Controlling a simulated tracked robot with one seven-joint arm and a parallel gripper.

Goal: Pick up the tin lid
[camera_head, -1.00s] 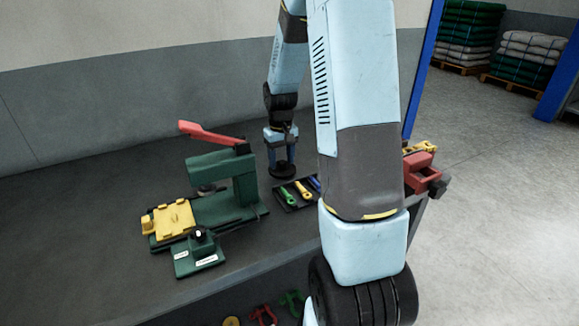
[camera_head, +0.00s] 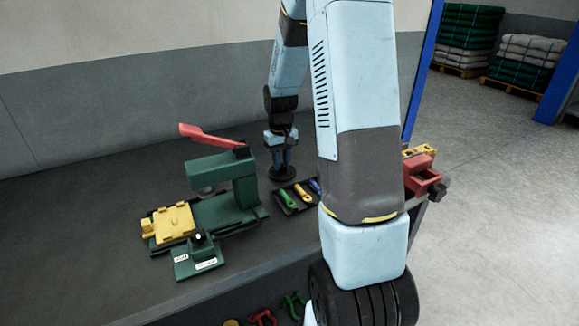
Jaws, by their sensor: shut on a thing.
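My gripper (camera_head: 281,163) points down over the back of the dark bench, behind the tool tray. It is shut on a dark round disc, which I take to be the tin lid (camera_head: 282,174). The disc lies flat and level below the fingertips. The grip point is small and dark, so its details are hard to make out. I cannot tell whether the disc touches the bench.
A green press (camera_head: 236,180) with a red lever stands left of my gripper, a yellow fixture (camera_head: 174,221) in front of it. A black tray (camera_head: 288,208) of coloured tools lies close in front. A red vise (camera_head: 421,174) is at right.

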